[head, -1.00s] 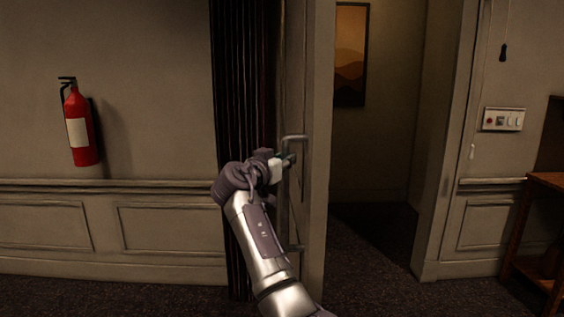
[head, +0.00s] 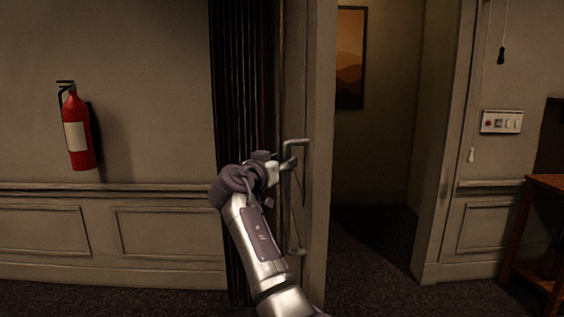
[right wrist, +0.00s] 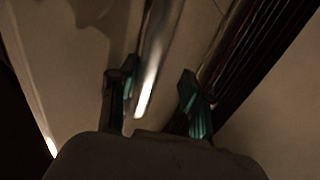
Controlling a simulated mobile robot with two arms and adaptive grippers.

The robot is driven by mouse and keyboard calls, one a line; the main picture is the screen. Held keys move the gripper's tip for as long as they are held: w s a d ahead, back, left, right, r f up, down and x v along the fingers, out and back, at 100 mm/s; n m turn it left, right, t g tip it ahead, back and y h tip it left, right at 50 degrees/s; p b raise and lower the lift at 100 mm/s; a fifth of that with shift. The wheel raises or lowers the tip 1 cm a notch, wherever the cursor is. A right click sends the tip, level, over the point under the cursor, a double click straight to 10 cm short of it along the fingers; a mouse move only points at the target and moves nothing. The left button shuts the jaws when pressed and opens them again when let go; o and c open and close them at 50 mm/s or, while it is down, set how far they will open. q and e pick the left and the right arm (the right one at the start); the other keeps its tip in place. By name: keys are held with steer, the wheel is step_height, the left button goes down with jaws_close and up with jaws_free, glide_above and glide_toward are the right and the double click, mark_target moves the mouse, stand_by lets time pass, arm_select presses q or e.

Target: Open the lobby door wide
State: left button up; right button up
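The lobby door (head: 319,190) is a pale panel standing partly open, with a dim passage showing to its right. Its metal bar handle (head: 298,143) is upright near the door's edge. My right gripper (head: 286,163) is at the upper part of the handle, just left of its top bend. In the right wrist view my right gripper (right wrist: 157,92) has its two green-padded fingers apart. A bright metal bar (right wrist: 159,45) appears between them, and I cannot tell whether they touch it. My left gripper is not in view.
A dark pleated curtain (head: 244,90) hangs left of the door. A red fire extinguisher (head: 78,135) is on the left wall. On the right are a switch panel (head: 501,122), a hanging pull cord (head: 502,53) and a wooden table (head: 544,182). The floor in the doorway is clear.

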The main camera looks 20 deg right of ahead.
steer(key=shift+f, duration=0.1)
steer(key=v, duration=0.7)
steer(key=shift+s+a, duration=0.2)
